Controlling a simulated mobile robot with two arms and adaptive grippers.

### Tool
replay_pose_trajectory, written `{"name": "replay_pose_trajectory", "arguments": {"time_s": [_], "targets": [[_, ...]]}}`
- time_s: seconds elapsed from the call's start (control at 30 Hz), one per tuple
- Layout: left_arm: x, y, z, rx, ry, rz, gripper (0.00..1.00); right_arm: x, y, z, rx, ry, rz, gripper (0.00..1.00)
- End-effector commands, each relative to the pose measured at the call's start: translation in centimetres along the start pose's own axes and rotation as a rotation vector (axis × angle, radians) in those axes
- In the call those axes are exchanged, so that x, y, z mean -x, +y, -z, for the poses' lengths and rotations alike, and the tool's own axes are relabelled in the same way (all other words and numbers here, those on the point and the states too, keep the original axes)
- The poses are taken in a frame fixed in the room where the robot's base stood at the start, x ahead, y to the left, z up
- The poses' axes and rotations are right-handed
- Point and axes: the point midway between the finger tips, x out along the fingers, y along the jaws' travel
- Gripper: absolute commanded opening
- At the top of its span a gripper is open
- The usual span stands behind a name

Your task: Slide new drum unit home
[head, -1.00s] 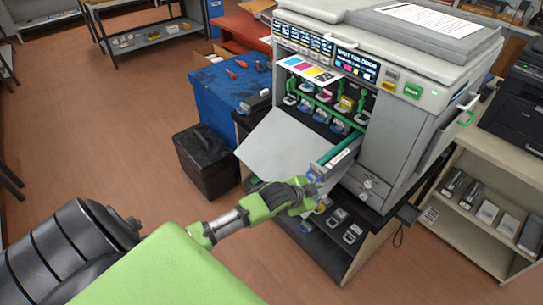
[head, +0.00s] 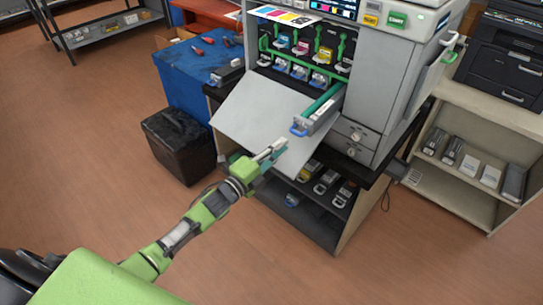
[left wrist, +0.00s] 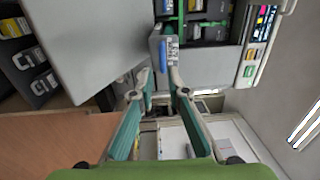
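The drum unit (head: 322,112), a long grey tray with a green roller and a blue front handle, sticks out of the printer's open front above the lowered grey door (head: 262,118). Its blue-handled end (left wrist: 164,48) shows upright just beyond the fingertips in the left wrist view. My left gripper (head: 274,152) is below and left of the handle in the head view, apart from it and empty. Its two fingers (left wrist: 161,80) show a gap between them in the left wrist view. The drum's inner end is hidden inside the printer (head: 385,95). My right gripper is out of view.
Several colour toner cartridges (head: 301,48) sit in the open bay behind green latches. A shelf below the printer holds spare cartridges (head: 325,182). A black bin (head: 180,145) and a blue-covered table (head: 190,82) stand left. The floor in front is clear.

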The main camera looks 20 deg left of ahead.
Motion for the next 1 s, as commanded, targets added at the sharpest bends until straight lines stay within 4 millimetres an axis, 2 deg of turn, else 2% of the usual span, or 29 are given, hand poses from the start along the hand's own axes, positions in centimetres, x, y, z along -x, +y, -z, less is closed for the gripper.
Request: {"name": "replay_pose_trajectory", "arguments": {"time_s": [0.2, 0.5, 0.93, 0.97, 1.0], "targets": [[-3.5, 0.0, 0.0, 0.001, 0.0, 0.002, 0.15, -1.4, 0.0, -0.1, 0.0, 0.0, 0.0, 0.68], [-6.7, -0.2, 0.0, 0.002, 0.0, 0.0, 0.15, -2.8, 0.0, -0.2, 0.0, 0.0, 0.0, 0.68], [-7.5, -0.3, 0.0, 0.004, -0.001, -0.002, 0.15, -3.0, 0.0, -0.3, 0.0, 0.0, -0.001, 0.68], [-7.5, -0.3, 0.0, 0.004, -0.001, -0.002, 0.13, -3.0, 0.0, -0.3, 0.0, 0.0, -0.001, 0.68], [-7.5, -0.3, 0.0, 0.003, -0.001, -0.002, 0.02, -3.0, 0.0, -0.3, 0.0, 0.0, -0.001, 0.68]]}}
